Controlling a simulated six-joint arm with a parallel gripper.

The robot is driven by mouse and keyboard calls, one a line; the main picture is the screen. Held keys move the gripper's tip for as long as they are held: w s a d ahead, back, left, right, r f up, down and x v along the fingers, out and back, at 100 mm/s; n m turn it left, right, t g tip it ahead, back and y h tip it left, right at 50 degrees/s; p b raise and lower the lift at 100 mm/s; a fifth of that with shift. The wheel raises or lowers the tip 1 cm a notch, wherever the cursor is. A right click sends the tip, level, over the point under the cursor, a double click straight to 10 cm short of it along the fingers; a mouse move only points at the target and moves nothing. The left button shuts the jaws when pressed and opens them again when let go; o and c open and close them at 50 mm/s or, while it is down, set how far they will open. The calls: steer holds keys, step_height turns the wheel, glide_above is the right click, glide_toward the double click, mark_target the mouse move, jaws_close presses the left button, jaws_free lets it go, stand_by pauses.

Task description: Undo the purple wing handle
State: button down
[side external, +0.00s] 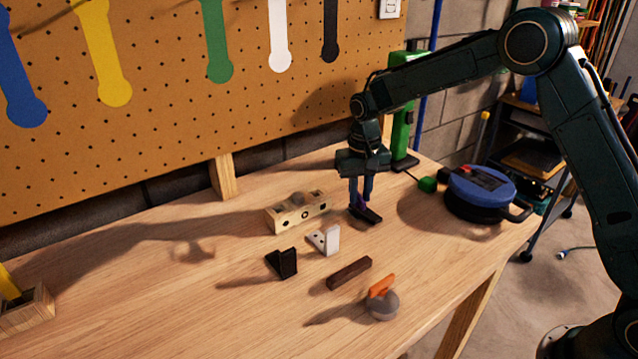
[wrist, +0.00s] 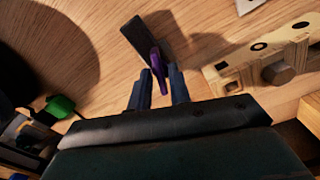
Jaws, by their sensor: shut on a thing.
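The purple wing handle (wrist: 157,62) stands up from a dark flat base (wrist: 141,36) on the workbench. In the side view, the handle (side external: 362,203) shows as a small purple patch on the dark base (side external: 371,217). My gripper (side external: 361,206) points straight down over it, with its blue fingers on either side. In the wrist view, my gripper (wrist: 158,78) is shut on the purple handle, which lies between the fingertips. The fingers hide part of the handle in the side view.
A wooden block with holes (side external: 300,213) stands left of my gripper. A white bracket (side external: 327,239), black bracket (side external: 283,263), dark brown bar (side external: 349,273) and orange-handled grey knob (side external: 383,302) lie nearer the front. A blue round case (side external: 480,187) and green stand (side external: 404,130) are to the right.

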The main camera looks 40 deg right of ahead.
mark_target(360, 196)
steer(key=shift+n, duration=3)
steer(key=shift+f, duration=0.1)
steer(key=c, duration=1.5)
jaws_free()
steer(key=shift+c, duration=0.2)
step_height(360, 196, up, 14)
